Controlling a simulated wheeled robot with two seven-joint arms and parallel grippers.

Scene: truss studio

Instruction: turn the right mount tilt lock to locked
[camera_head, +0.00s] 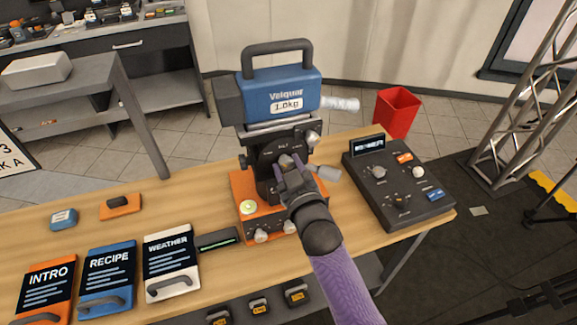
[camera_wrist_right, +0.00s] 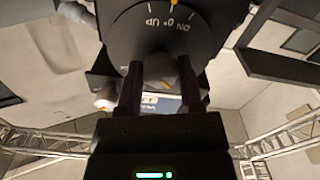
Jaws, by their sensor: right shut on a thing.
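The mount (camera_head: 268,150) is a dark tilt head on an orange base (camera_head: 243,190), carrying a blue camera body (camera_head: 290,92) marked "Velquor 1.0kg". My right gripper (camera_head: 291,170) reaches up to the front of the mount. In the wrist view its fingers (camera_wrist_right: 160,82) are shut on a grey knob (camera_wrist_right: 160,67), which I take as the tilt lock. The dial (camera_wrist_right: 150,38) above it reads "DN 0° UP", with an orange mark near 0°. The fingers partly hide the knob, and I cannot read its lock position. My left gripper is not in view.
A dark control panel (camera_head: 399,188) with knobs stands right of the mount. A grey handle (camera_head: 328,173) sticks out beside my gripper. INTRO, RECIPE and WEATHER cards (camera_head: 171,262) lie at left on the wooden table (camera_head: 130,228). A red bin (camera_head: 397,112) stands behind.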

